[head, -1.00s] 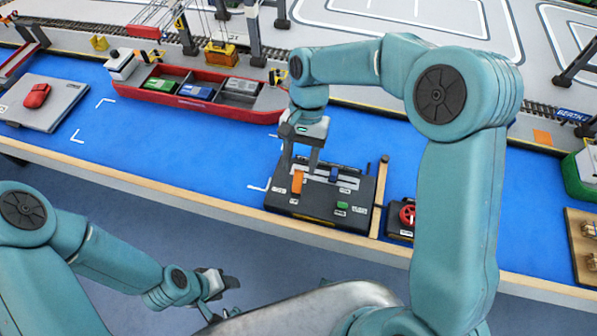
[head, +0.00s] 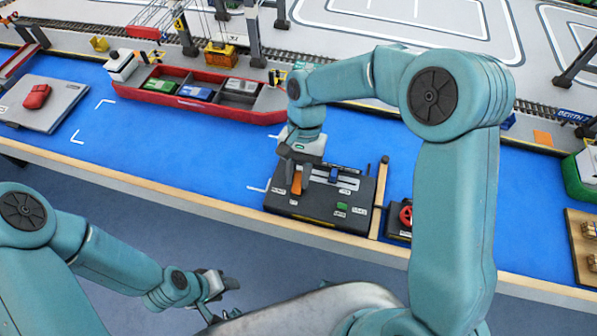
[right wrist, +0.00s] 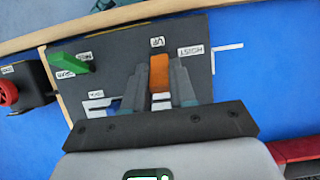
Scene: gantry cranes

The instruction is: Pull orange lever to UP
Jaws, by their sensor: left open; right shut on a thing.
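The orange lever (head: 296,184) stands on the dark control box (head: 325,224) on the blue table. My right gripper (head: 299,176) has come down over it, and a finger hides part of it. In the right wrist view, the lever (right wrist: 159,72) is between the two grey fingers, which are shut on it. An "UP" label (right wrist: 157,42) is just beyond the lever, and a "HOIST" label (right wrist: 190,52) is beside it. My left gripper (head: 226,285) is open and empty, low in front of the table.
The box also has a green lever (head: 342,206) and a blue lever (head: 333,173). A red wheel (head: 407,215) is right of it, past a wooden strip (head: 380,192). A red ship (head: 195,105) lies behind.

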